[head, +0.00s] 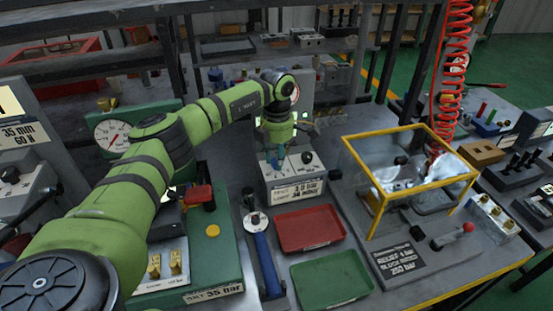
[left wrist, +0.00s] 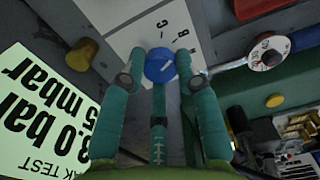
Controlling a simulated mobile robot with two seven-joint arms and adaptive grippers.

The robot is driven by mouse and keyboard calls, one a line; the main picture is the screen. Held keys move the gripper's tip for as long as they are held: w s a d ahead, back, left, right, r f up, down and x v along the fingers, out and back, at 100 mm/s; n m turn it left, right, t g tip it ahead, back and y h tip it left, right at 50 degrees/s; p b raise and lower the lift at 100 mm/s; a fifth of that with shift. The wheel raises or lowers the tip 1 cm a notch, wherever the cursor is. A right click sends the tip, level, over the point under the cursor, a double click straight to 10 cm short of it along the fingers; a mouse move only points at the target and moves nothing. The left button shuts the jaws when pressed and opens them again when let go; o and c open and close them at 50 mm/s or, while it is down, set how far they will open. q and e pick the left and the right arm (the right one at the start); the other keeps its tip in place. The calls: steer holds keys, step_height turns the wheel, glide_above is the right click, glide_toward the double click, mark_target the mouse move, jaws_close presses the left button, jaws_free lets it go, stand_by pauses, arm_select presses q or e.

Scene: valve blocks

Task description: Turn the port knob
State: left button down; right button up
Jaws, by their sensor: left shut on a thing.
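In the head view the fingers largely hide the knob. A black knob (head: 307,157) is on the same block, to the right. My right gripper is not in view.
A red tray (head: 309,228) and a green tray (head: 331,281) lie in front of the block. A yellow-framed clear guard (head: 408,139) stands to the right. A blue-handled tool with a dial (head: 266,262) lies to the front left. A round gauge (head: 112,135) stands behind my arm.

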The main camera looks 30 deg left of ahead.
arm_select(q)
steer(key=m, duration=0.3)
steer(key=shift+d+m+b, duration=0.1)
steer(key=shift+m+b, duration=0.2)
steer(key=shift+b, duration=0.1)
steer(key=m, duration=0.4)
steer(key=shift+m+b, duration=0.3)
steer(key=shift+b, duration=0.05)
steer(key=m, duration=0.4)
steer(key=shift+m, duration=0.3)
steer(key=shift+f+m+b, duration=0.1)
steer(key=shift+m+b, duration=0.3)
steer(key=shift+m, duration=1.8)
steer(key=shift+s, duration=0.1)
steer(key=c, duration=0.9)
jaws_free()
